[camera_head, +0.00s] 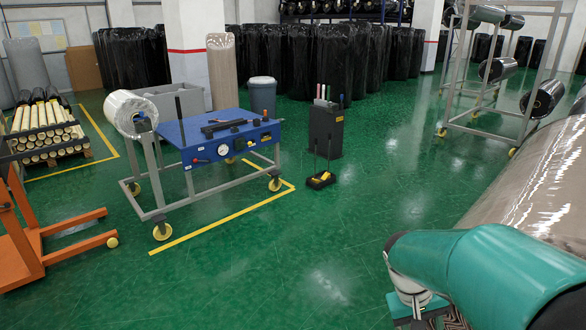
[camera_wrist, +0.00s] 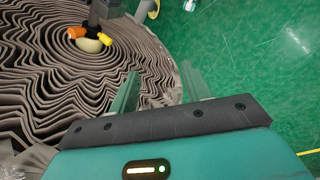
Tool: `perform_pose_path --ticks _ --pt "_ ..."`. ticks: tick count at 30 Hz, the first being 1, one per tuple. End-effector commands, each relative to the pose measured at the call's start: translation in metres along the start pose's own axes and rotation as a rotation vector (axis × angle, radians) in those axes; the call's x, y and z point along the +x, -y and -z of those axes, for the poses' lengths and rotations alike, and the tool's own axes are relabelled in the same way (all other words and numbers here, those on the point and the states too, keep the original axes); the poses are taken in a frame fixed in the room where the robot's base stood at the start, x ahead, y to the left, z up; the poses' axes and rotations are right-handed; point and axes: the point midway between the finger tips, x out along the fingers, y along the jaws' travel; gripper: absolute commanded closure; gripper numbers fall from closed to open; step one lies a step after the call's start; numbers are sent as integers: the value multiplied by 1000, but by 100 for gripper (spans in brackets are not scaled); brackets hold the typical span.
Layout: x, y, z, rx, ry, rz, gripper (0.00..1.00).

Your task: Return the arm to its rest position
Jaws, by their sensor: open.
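My teal arm (camera_head: 490,270) reaches in from the lower right in the head view, with its far end pointing down near the bottom edge. In the wrist view my gripper (camera_wrist: 160,88) is open, its two greenish, see-through-looking fingers apart with nothing held between them. It is over the edge of a large roll's end face (camera_wrist: 40,90), which shows wavy grey-brown layers. I cannot tell whether the fingers touch it. The roll's core, with an orange part (camera_wrist: 77,32) and a yellow part (camera_wrist: 105,41), is at the upper left.
The large beige wrapped roll (camera_head: 535,175) lies beside my arm at right. A blue-topped cart (camera_head: 215,137) stands at left centre, near an orange frame (camera_head: 30,245). A dark bin (camera_head: 325,130) and a metal rack (camera_head: 490,110) stand farther back. Green floor (camera_head: 300,270) is clear in front.

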Motion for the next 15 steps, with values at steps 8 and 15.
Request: perform_pose_path --ticks 8,15 --pt "-67 25 -41 27 -234 160 52" --pt "-111 47 -80 37 -436 266 52"
